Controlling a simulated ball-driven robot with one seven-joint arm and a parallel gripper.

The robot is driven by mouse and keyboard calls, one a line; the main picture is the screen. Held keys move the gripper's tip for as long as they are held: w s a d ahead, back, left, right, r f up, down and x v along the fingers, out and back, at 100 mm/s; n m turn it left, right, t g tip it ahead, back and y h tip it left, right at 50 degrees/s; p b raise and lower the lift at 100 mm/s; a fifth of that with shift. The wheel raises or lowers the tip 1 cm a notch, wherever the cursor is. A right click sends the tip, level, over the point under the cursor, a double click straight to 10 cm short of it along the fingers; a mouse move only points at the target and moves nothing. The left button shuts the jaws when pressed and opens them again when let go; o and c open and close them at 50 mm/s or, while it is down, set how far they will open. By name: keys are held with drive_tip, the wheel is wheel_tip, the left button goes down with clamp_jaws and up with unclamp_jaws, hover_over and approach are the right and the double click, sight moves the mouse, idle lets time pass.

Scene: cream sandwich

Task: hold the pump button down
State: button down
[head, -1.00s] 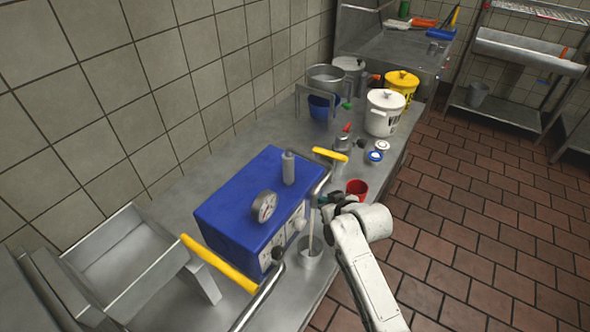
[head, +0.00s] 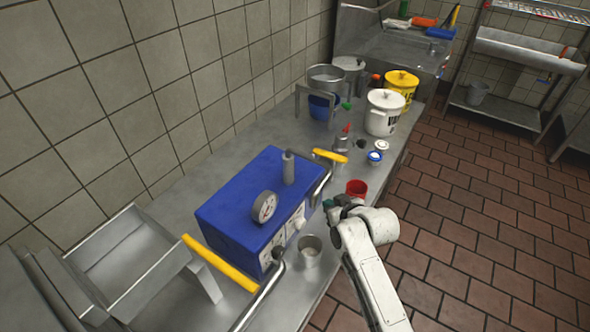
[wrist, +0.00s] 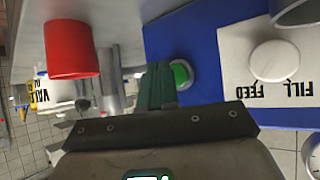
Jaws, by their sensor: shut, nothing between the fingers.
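The pump is a blue box machine (head: 235,205) on the steel counter, with a gauge (head: 265,207) and yellow-handled levers. In the wrist view its blue face carries a round green button (wrist: 181,74) and a white panel with a white knob (wrist: 274,61) marked FILL and FEED. My gripper (head: 328,204) is beside the machine's front side in the head view. In the wrist view the shut fingers (wrist: 158,72) are right beside the button and partly overlap it; I cannot tell whether they touch it. The button is hidden in the head view.
A metal cup (head: 309,252) stands below my gripper by the machine. A red cup (head: 357,189) stands just beyond the gripper. White and yellow tubs (head: 384,113) are farther back. A steel trough (head: 130,262) is at left. Tiled floor lies open at right.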

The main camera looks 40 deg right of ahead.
drive_tip(key=shift+s+d+r+p, duration=0.1)
drive_tip(key=shift+s+d+p, duration=0.25)
drive_tip(key=shift+s, duration=0.3)
drive_tip(key=shift+s+d+p, duration=0.3)
drive_tip(key=shift+s, duration=0.55)
drive_tip(key=shift+s+d+p, duration=0.25)
drive_tip(key=shift+s+p, duration=0.05)
drive_tip(key=shift+s, duration=0.55)
drive_tip(key=shift+n+g+y, duration=0.3)
drive_tip(key=shift+g+y, duration=0.2)
drive_tip(key=shift+g, duration=0.3)
drive_tip(key=s+a, duration=0.1)
drive_tip(key=a, duration=0.1)
drive_tip(key=s+a+f, duration=0.1)
drive_tip(key=s+a, duration=0.1)
drive_tip(key=shift+s+a+f, duration=0.15)
drive_tip(key=shift+a+f, duration=0.05)
drive_tip(key=shift+a, duration=0.15)
drive_tip(key=s+a+r+g, duration=0.1)
drive_tip(key=s+a+g, duration=0.3)
drive_tip(key=s, duration=0.6)
drive_tip(key=s+a+g, duration=0.4)
drive_tip(key=s+a, duration=0.2)
drive_tip(key=s, duration=0.5)
drive_tip(key=shift+a+r+n+y, duration=0.2)
drive_tip(key=shift+r+n+y, duration=0.2)
drive_tip(key=c, duration=1.9)
unclamp_jaws()
drive_tip(key=shift+w, duration=0.1)
